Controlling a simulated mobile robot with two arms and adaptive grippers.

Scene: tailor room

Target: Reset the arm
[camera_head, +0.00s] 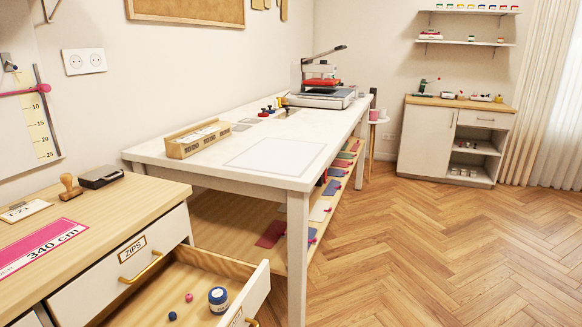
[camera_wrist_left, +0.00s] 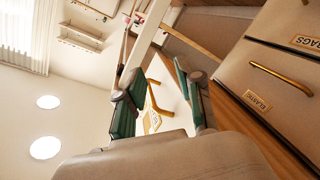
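My left gripper (camera_wrist_left: 157,74) shows in the left wrist view, with its two dark green fingers spread apart and nothing held between them. Behind the fingers is a white drawer front with a gold handle (camera_wrist_left: 155,96) and a label. I cannot tell how far the fingers are from it. Neither gripper nor arm shows in the head view. My right gripper is in no view.
An open drawer (camera_head: 255,292) at the lower left holds a blue jar (camera_head: 218,300) and two small balls. The drawer labelled ZIPS (camera_head: 132,250) is shut. A white worktable (camera_head: 230,148) stands beyond. The wooden floor (camera_head: 440,250) on the right is clear.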

